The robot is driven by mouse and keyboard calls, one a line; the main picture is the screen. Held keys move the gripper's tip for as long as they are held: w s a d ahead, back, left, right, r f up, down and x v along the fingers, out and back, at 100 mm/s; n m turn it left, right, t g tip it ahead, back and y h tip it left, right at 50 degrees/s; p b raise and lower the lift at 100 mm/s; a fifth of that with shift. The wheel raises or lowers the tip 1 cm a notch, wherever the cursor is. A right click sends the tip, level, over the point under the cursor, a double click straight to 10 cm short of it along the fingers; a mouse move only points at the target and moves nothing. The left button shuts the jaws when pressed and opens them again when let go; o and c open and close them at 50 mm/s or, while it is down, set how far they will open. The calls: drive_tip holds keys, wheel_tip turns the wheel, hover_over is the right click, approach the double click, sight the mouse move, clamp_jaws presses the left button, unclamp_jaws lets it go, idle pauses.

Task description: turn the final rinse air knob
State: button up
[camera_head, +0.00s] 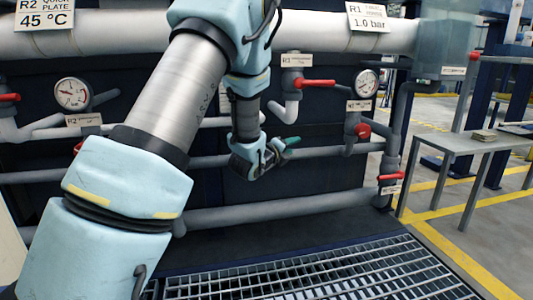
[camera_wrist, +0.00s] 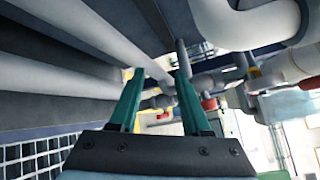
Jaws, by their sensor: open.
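My gripper (camera_head: 289,143) hangs in front of the pipes left of the R1 gauge, its green fingers pointing right. In the wrist view the fingers of my gripper (camera_wrist: 156,75) are apart, with nothing held between them. A red round knob (camera_head: 362,130) sits on the grey fitting below the R1 pressure gauge (camera_head: 366,83), under the 1.0 bar sign (camera_head: 368,17). It is right of my gripper and apart from it. A red part (camera_wrist: 209,104) shows right of the fingers in the wrist view; I cannot tell if it is that knob. The small labels are unreadable.
A red lever valve (camera_head: 317,83) is above my gripper, and another red lever (camera_head: 390,176) is low at right. Grey pipes (camera_head: 280,213) run behind and below. A metal grating (camera_head: 320,275) lies in front. A grey table (camera_head: 470,146) stands at right.

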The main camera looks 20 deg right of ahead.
drive_tip(key=w+a+f+n+y, duration=0.1)
drive_tip(key=a+n+y, duration=0.2)
drive_tip(key=a+n, duration=0.3)
drive_tip(key=shift+w+a+f+t+y, duration=0.3)
drive_tip(key=shift+w+a+y, duration=0.1)
drive_tip(key=shift+a, duration=0.4)
